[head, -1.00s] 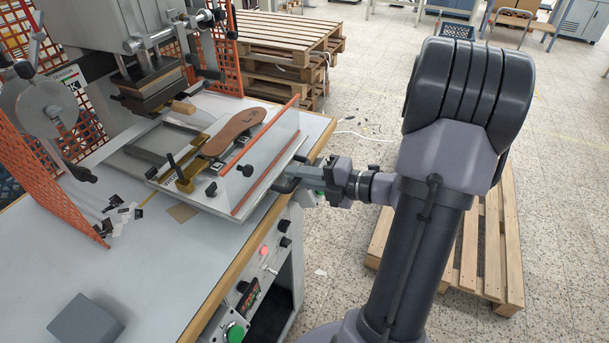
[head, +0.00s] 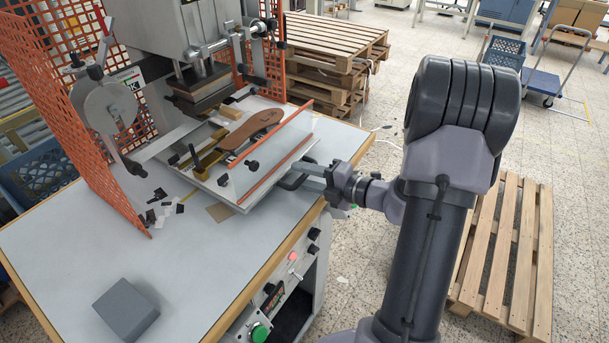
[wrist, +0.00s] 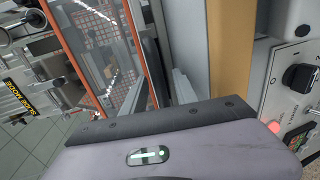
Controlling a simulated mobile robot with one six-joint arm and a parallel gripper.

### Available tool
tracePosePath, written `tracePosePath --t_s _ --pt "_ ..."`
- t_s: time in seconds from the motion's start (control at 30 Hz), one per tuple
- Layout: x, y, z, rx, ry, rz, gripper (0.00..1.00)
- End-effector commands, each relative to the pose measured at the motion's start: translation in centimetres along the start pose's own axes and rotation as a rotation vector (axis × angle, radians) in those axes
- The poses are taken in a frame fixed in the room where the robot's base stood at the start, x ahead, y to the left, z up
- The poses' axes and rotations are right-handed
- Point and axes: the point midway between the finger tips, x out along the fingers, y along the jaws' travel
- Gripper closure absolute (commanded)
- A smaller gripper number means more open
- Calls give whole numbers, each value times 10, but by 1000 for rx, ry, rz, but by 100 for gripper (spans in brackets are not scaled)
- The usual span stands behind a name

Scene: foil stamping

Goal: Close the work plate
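The work plate (head: 225,204) is a pale flat plate under the press, with its front part out over the table. A brown insole (head: 255,128) lies on it beside a brass-coloured bar (head: 202,166). A clear shield (head: 268,150) with orange edge strips stands along its front; an orange strip also shows in the wrist view (wrist: 74,50). A dark loop handle (head: 290,183) sticks out at the front. My gripper (head: 312,170) is at this handle, reaching in from the right. In the wrist view its fingers (wrist: 158,92) look apart, but whether they grip the handle is unclear.
The press head (head: 200,86) hangs over the plate's rear. Orange mesh guards (head: 62,95) flank it. A grey block (head: 126,310) and small scraps (head: 160,206) lie on the table (head: 75,240). A control panel (head: 290,275) is below the front edge. Pallets (head: 505,235) stand right and behind.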

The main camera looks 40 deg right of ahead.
Motion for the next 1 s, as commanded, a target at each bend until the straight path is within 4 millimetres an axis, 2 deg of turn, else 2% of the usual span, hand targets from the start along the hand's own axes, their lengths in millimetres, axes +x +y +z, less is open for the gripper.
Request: tracePosePath --t_s 0.17,0.27,0.37,0.6,0.7,0.83,1.0 --pt "-3 0 0 1 0 0 65" --pt "-16 2 1 2 -3 -1 65" --pt "-41 3 2 3 -6 0 65" --pt "-118 4 1 2 -7 0 65" --pt "-144 4 1 2 -6 0 65" --pt "-166 2 0 1 -2 0 65" --pt "-175 0 0 0 1 0 65"
